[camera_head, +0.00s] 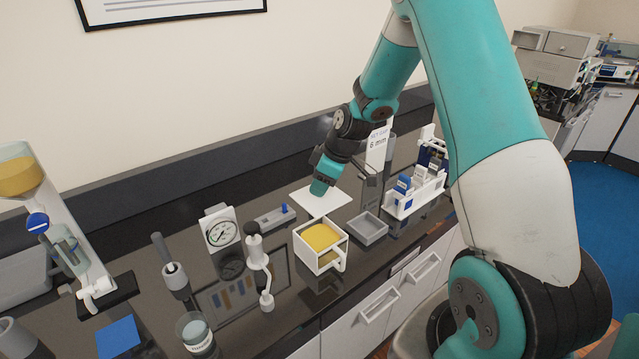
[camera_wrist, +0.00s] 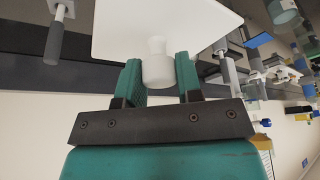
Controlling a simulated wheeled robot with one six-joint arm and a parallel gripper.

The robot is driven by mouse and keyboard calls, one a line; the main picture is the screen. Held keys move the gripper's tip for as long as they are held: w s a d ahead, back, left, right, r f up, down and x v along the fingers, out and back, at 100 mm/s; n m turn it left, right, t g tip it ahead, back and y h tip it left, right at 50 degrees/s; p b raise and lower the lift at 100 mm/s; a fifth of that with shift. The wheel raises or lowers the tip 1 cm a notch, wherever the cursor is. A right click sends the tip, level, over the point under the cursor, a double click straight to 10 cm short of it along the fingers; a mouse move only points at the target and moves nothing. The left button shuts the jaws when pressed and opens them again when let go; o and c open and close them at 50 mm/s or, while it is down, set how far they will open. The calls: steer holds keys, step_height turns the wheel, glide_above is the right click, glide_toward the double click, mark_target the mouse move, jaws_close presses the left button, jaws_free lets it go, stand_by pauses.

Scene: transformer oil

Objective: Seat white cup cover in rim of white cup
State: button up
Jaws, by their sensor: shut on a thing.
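The white cup (camera_head: 304,252) is a square open vessel with a handle at its right, standing on the dark counter. Yellow liquid shows inside it, and its top is uncovered. The white cup cover (camera_head: 334,204) is a flat square plate just behind the cup in the head view, apart from its rim. My gripper (camera_head: 320,188) is over the cover's middle. In the wrist view my gripper (camera_wrist: 159,74) is shut on the knob of the cover (camera_wrist: 205,28), a finger on each side. The cover's height above the counter is hard to tell.
A gauge (camera_head: 221,230) and a small grey block (camera_head: 275,217) stand left.

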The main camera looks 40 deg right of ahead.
step_height(320, 180, down, 10)
steer(key=b, duration=0.7)
steer(key=shift+r+b, duration=0.2)
steer(key=shift+b, duration=0.2)
steer(key=shift+f+b, duration=1.2)
steer(key=shift+b, duration=0.1)
stand_by(1.3)
steer(key=o, duration=1)
steer(key=shift+r, duration=0.1)
steer(key=b+v, duration=0.3)
steer(key=v, duration=1.4)
steer(key=shift+s+r, duration=0.1)
steer(key=shift+r, duration=0.05)
steer(key=s+a+r+g+y, duration=0.1)
steer(key=s+a, duration=0.3)
steer(key=a, duration=0.5)
steer(key=s+a+r, duration=0.1)
steer(key=s+a, duration=0.2)
steer(key=a, duration=0.7)
steer(key=s+a, duration=0.3)
steer(key=s, duration=0.2)
steer(key=s+a+f+g, duration=0.1)
steer(key=s+a, duration=0.2)
steer(key=s, duration=0.2)
steer(key=s+a+m+g, duration=0.1)
steer(key=s+a, duration=0.2)
steer(key=s, duration=0.2)
steer(key=shift+s+a+f, duration=0.3)
steer(key=shift+s+f, duration=0.05)
steer(key=shift+s, duration=0.05)
